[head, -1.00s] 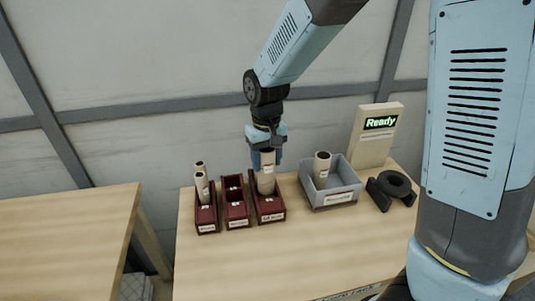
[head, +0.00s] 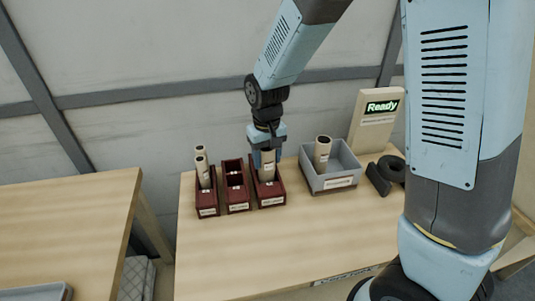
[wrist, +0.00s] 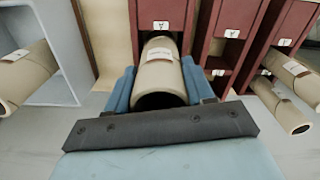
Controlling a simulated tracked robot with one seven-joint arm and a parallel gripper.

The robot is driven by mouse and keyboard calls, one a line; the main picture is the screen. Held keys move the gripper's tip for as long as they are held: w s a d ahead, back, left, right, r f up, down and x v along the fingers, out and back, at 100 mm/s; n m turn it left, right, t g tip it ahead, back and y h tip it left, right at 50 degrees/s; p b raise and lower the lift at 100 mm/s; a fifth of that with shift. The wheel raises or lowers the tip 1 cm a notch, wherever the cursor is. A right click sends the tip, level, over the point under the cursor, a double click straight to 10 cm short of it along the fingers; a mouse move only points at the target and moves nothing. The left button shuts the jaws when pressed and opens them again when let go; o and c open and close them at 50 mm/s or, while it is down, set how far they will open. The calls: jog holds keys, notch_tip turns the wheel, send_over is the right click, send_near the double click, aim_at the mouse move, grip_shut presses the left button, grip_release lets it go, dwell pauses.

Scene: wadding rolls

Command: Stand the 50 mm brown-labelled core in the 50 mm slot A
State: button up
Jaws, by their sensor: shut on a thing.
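My gripper (head: 266,160) is shut on a beige core (head: 267,168), upright over the rightmost maroon rack (head: 271,191) in the head view. The core's lower end is hidden behind the rack's front part, so I cannot tell whether it touches the floor. In the wrist view the core (wrist: 160,72) sits between the blue jaws of my gripper (wrist: 160,88), with a pale label on its side. A plate reading A (wrist: 160,25) is on the rack just beyond it. The label's colour band is not clear.
The left maroon rack (head: 207,199) holds two cores. The middle rack (head: 236,196) looks empty. A grey bin (head: 334,181) with one core (head: 322,153) stands to the right, beside a dark ring-shaped thing (head: 391,168) and a Ready sign (head: 381,107). The front tabletop is clear.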

dwell(0.3)
jog(key=o, duration=1.1)
notch_tip(320, 180, up, 14)
jog(key=shift+f, duration=0.25)
jog(key=s+d+r+m+t, duration=0.15)
jog(key=d+r, duration=0.25)
jog(key=d, duration=0.4)
jog(key=s+d+r+m+t, duration=0.1)
jog(key=s+d+r, duration=0.2)
jog(key=d+r, duration=0.3)
jog(key=s+d+m+t, duration=0.1)
jog(key=s+d, duration=0.2)
jog(key=d, duration=0.1)
jog(key=s+d+r+m+t, duration=0.1)
jog(key=s+d, duration=0.3)
jog(key=s+d+m+t, duration=0.1)
jog(key=s+d, duration=0.2)
jog(key=d, duration=0.1)
jog(key=shift+s+d+r, duration=0.15)
jog(key=shift+s, duration=0.05)
